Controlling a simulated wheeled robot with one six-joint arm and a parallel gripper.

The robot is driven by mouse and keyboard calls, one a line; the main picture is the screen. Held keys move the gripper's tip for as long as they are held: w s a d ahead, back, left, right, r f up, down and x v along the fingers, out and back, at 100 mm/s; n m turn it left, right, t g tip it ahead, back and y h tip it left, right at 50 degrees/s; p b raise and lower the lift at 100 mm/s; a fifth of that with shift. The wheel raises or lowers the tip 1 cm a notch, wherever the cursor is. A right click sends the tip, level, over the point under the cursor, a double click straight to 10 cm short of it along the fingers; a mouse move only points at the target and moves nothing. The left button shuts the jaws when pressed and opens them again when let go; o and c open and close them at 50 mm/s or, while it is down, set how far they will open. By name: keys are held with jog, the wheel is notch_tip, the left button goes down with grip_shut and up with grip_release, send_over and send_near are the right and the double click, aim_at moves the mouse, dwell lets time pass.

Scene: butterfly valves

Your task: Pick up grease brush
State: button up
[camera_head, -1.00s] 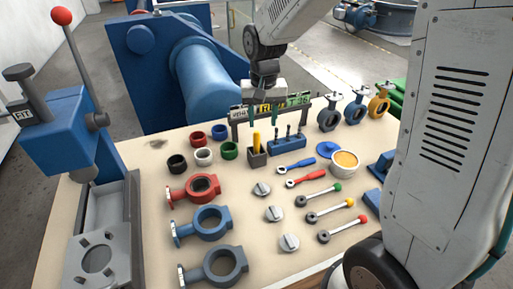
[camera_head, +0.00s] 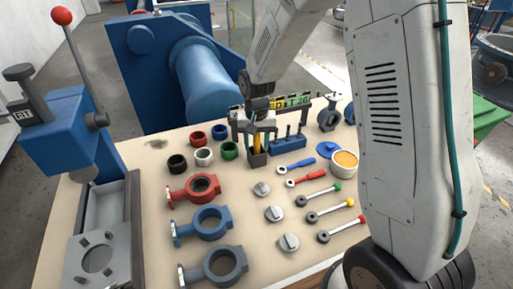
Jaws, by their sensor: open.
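An upright yellow handle (camera_head: 257,141), which looks like the grease brush, stands in a small dark holder (camera_head: 257,160) near the back of the table. Its lower end is hidden in the holder. My gripper (camera_head: 257,134) is open and points down at the handle, with its fingers to either side of the handle's upper part. I cannot tell whether the fingers touch it. A white pot of orange grease (camera_head: 345,160) stands to the right.
A blue block with upright tools (camera_head: 287,146) stands close to the right of the holder. Coloured rings (camera_head: 229,150) lie to the left. Wrenches (camera_head: 305,181) and valve bodies (camera_head: 211,223) lie in front. A sign rack (camera_head: 234,116) stands behind.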

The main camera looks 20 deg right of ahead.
grip_shut()
notch_tip(320, 180, up, 10)
jog(key=shift+r, duration=0.1)
dwell(0.5)
